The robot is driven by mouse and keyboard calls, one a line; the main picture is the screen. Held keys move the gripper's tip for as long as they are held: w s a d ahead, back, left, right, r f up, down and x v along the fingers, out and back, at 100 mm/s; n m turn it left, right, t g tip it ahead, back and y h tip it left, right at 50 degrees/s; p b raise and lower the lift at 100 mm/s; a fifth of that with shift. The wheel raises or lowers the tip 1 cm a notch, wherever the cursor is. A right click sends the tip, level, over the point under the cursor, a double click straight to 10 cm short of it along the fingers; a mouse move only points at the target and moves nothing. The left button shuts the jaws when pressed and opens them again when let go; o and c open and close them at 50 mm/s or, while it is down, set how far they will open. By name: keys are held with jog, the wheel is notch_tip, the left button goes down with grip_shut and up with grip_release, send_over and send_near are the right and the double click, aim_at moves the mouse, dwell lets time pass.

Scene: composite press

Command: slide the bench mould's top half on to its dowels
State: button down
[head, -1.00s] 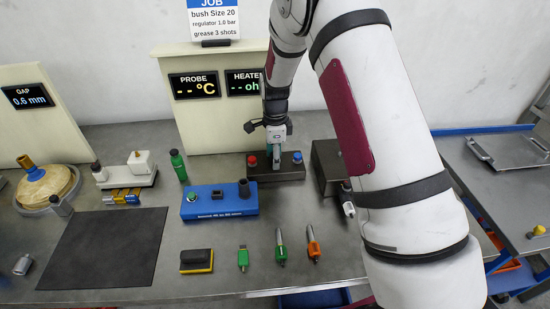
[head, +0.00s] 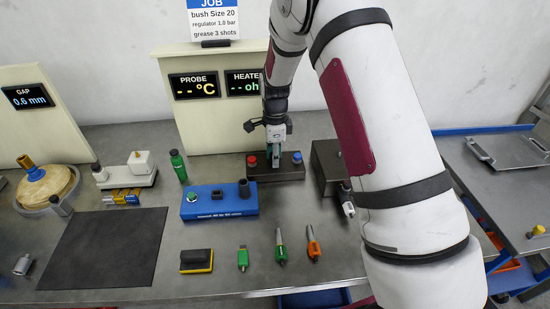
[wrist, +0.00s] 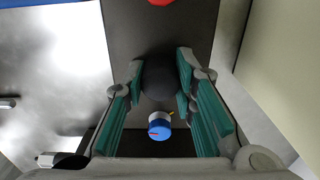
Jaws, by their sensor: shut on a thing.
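My gripper (head: 276,162) points down over a dark box (head: 262,178) on the bench. In the wrist view its teal fingers (wrist: 160,92) are on either side of a dark rounded knob (wrist: 158,78) and shut on it. A red button (head: 251,160) and a blue knob (head: 297,156) are on the box to either side of the fingers. The blue knob also shows in the wrist view (wrist: 158,126). A second dark box (head: 324,160) stands just to the right, partly hidden by my arm. I cannot tell which part is the mould's top half, and no dowels are visible.
A blue unit (head: 217,205) stands left of the dark box. A green bottle (head: 178,165) and a white device (head: 127,177) are further left. A black mat (head: 105,245) and several small tools lie in front. The cream panel (head: 212,125) rises behind.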

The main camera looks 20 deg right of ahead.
jog(key=shift+r+p, duration=0.55)
jog(key=shift+r, duration=1.65)
jog(key=shift+r, duration=0.35)
